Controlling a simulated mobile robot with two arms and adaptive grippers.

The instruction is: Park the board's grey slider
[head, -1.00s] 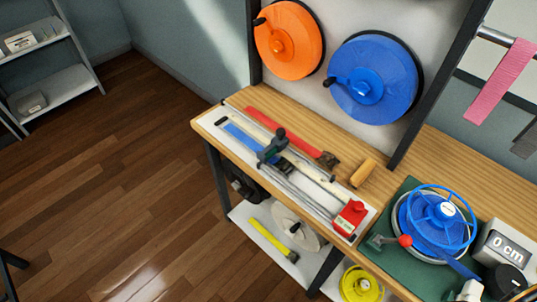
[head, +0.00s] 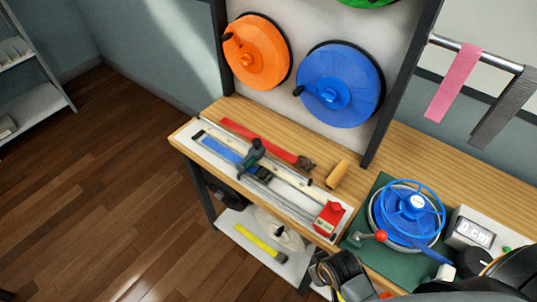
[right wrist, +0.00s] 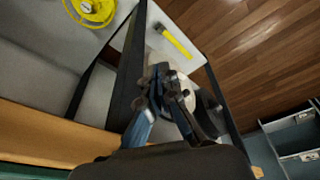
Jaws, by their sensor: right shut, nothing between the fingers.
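The white board (head: 296,213) lies along the left part of the bench in the head view. It carries metal rails with a blue strip (head: 222,148). A dark grey-green slider (head: 254,156) with an upright knob sits across the rails, left of their middle. A red block (head: 329,218) is at the board's right end. My right gripper (right wrist: 163,75) is shut and empty in the right wrist view, in front of the bench and above the lower shelf. Dark parts of my right arm enter the head view at lower right. My left gripper is not in view.
A red-handled tool (head: 262,141) and a wooden roller (head: 338,174) lie behind the board. A green mat (head: 363,250) with a blue reel (head: 412,205) is to the right, next to a display box (head: 473,230). A yellow tool (head: 258,243) lies on the lower shelf.

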